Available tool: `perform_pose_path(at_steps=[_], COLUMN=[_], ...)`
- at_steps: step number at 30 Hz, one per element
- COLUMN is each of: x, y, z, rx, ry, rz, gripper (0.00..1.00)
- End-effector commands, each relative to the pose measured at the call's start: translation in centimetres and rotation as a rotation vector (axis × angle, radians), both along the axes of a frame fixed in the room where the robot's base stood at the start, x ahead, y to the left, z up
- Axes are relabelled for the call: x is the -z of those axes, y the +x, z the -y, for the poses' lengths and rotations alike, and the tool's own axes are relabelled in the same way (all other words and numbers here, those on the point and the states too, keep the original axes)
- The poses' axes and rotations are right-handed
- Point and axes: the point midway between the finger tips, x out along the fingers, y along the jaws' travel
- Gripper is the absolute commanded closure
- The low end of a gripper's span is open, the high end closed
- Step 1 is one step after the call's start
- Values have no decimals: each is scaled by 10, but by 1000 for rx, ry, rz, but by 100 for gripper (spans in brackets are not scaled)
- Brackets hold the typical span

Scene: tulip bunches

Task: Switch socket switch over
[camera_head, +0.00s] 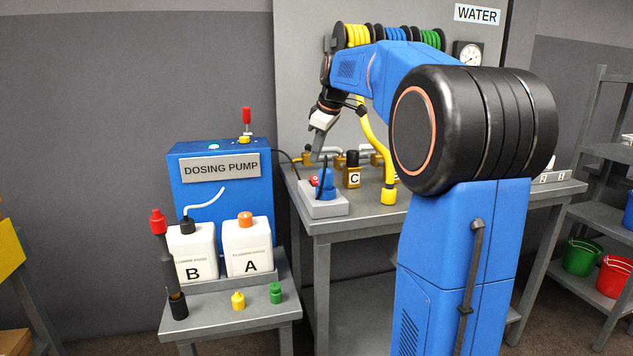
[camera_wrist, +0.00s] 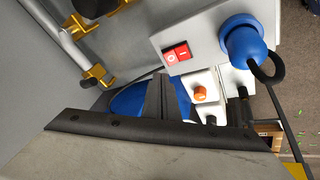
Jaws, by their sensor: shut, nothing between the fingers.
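The socket box (camera_head: 325,209) is a light grey block on the bench's left end. In the wrist view its grey plate (camera_wrist: 196,38) carries a red rocker switch (camera_wrist: 177,54) with two white marks; I cannot tell which half is pressed. A small red part, likely this switch (camera_head: 314,181), shows in the head view. A blue plug (camera_wrist: 245,42) with a black cable sits beside the switch; it also shows in the head view (camera_head: 328,184). My gripper (camera_head: 317,157) points down above the box, shut and empty. In the wrist view its fingers (camera_wrist: 164,84) end below the switch, apparently apart from it.
The blue dosing pump (camera_head: 220,200) stands left of the bench, with canisters B (camera_head: 194,252) and A (camera_head: 247,247) before it. Brass fittings (camera_head: 352,177), one marked C, and a yellow hose (camera_head: 374,140) are right of the box. Shelves (camera_head: 600,148) stand far right.

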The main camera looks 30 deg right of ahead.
Motion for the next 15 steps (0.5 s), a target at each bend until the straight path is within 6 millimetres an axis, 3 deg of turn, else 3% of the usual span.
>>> perform_pose_path(at_steps=[6, 15], x=[-12, -14], y=[5, 5], z=[1, 1], rx=[1, 1], ry=[0, 1], rz=[0, -1], gripper=[100, 100])
